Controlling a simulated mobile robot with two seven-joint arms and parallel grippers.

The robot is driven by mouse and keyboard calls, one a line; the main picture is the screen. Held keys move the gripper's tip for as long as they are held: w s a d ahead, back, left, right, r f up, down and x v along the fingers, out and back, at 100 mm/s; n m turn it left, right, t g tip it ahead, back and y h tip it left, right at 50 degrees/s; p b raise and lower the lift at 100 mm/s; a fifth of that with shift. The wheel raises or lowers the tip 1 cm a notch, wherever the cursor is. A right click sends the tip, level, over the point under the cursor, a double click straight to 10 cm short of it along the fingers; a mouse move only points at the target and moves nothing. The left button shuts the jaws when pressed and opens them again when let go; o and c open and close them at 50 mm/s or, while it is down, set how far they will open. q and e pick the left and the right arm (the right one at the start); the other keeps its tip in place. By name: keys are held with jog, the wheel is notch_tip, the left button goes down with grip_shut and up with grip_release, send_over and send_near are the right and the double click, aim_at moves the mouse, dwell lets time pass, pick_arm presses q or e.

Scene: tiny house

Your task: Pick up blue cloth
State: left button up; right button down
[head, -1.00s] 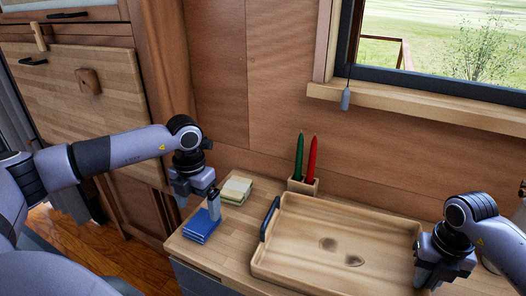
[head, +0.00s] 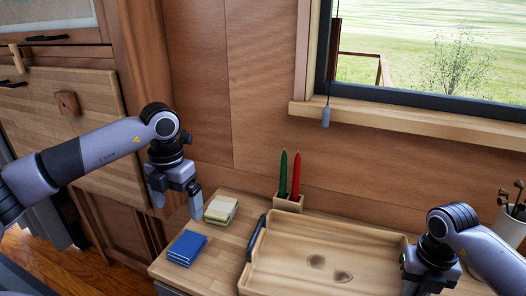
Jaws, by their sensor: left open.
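The blue cloth (head: 187,248) lies folded and flat near the left front of the wooden counter. My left gripper (head: 176,207) is open and empty, pointing down, above and behind the blue cloth near the counter's left edge, apart from it. One of its fingers shows just left of the pale cloths. My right gripper (head: 420,283) is at the right side of the wooden tray, pointing down; its fingertips are cut off or hard to make out.
Folded pale green and cream cloths (head: 221,209) lie just behind the blue cloth. A wooden tray (head: 330,238) with a dark handle takes up the counter's middle. A wooden holder (head: 288,203) with a green and a red candle stands behind it. A cup of utensils (head: 508,222) stands at right.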

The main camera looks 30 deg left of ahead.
aim_at(187, 243)
pick_arm(q)
jog(key=shift+f, duration=0.1)
notch_tip(187, 243, down, 12)
jog(key=shift+f, duration=0.1)
jog(key=c, duration=1.2)
jog(key=shift+w+r, duration=0.1)
jog(key=shift+r, duration=0.1)
notch_tip(187, 243, up, 10)
jog(key=shift+f, duration=0.1)
